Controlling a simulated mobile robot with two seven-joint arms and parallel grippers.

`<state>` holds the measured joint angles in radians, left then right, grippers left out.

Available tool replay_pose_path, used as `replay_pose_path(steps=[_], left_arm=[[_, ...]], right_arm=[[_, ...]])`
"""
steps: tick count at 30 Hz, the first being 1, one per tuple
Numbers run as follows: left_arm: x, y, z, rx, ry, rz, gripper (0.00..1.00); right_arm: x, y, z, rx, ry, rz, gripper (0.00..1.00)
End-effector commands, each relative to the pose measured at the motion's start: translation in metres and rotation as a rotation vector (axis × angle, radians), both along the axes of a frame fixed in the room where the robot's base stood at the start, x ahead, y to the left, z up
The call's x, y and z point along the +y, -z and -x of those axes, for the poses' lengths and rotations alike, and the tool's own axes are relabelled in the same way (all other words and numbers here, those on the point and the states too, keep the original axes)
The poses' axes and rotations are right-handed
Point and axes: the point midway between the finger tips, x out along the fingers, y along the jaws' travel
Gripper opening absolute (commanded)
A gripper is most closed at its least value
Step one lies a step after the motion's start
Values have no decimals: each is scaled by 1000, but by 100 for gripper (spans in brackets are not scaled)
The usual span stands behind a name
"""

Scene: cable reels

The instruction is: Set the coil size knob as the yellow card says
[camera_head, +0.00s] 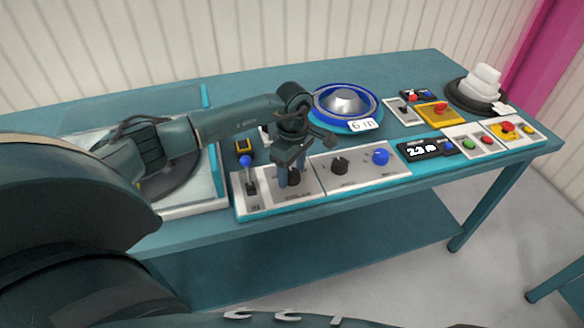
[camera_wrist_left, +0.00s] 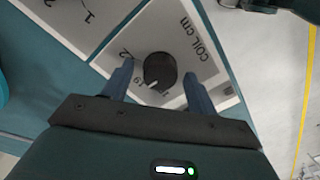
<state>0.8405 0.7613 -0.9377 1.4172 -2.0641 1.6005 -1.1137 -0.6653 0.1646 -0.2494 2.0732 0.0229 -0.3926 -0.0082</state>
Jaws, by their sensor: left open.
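The coil size knob (camera_wrist_left: 160,70) is a round black dial on a light panel printed "COIL cm". Its white pointer mark points down and slightly left in the left wrist view, toward a number partly hidden there. My left gripper (camera_wrist_left: 158,88) is open, with one blue finger on each side of the knob; I cannot tell whether they touch it. In the head view the left gripper (camera_head: 291,180) points down over the panel, and the same knob (camera_head: 294,180) shows partly behind its fingers. I cannot make out a yellow card with readable text. My right gripper is not in view.
On the same panel (camera_head: 325,183) stand a blue-topped lever (camera_head: 247,170), another black knob (camera_head: 340,166) and a blue knob (camera_head: 380,157). A display (camera_head: 425,149) is to the right. A blue reel (camera_head: 346,105) with a white "6 in" tag (camera_head: 363,125) is behind.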

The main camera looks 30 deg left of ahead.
Motion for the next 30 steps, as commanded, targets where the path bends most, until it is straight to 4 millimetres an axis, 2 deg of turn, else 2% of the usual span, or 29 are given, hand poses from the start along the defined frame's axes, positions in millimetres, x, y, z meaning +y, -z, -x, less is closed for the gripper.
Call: replay_pose_path(steps=[2, 17, 30], left_arm=[[0, 0, 0, 0, 0, 0, 56], [0, -1, 0, 0, 0, 1, 15], [0, 0, 0, 0, -95, 1, 14]], right_arm=[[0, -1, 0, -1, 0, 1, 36], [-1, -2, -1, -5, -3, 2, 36], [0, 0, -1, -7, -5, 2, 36]])
